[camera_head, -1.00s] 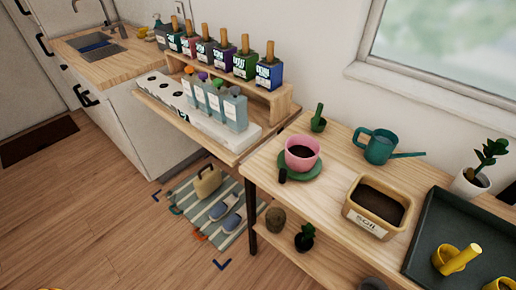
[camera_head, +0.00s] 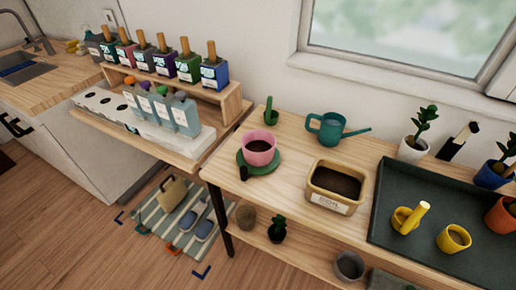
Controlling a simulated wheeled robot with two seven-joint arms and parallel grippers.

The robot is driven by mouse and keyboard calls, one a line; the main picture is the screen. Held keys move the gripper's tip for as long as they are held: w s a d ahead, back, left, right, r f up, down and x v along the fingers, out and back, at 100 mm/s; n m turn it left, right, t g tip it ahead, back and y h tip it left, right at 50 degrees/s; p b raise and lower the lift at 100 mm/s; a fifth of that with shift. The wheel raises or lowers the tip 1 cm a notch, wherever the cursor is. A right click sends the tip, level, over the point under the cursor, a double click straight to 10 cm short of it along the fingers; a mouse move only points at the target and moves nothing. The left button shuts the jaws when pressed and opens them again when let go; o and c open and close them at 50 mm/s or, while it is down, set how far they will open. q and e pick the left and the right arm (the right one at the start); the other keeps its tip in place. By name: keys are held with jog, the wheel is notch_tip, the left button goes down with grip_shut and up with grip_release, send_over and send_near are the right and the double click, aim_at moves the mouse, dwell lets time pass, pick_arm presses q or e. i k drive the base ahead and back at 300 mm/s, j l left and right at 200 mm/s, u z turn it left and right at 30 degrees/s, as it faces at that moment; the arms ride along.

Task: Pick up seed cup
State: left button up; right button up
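A small yellow cup (camera_head: 453,238) with brownish contents stands upright on the dark tray (camera_head: 390,228) at the right. A second yellow cup (camera_head: 404,221) with a yellow stick-like handle leaning out of it stands to its left on the same tray. No label shows on either, so I cannot tell for certain which is the seed cup. A pink pot (camera_head: 259,149) with dark contents sits on a green saucer (camera_head: 260,169) farther left. Neither of my grippers is in view.
A soil box (camera_head: 334,204) stands left of the tray, with a teal watering can (camera_head: 328,130) behind it. Potted plants (camera_head: 413,148) line the tray's back edge. A lower shelf (camera_head: 300,255) holds small pots. Bare wood surrounds the soil box.

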aim_at(454, 239)
jog(key=z, duration=1.9)
jog(key=l, duration=0.95)
jog(key=k+z, duration=0.05)
jog(key=k, duration=0.05)
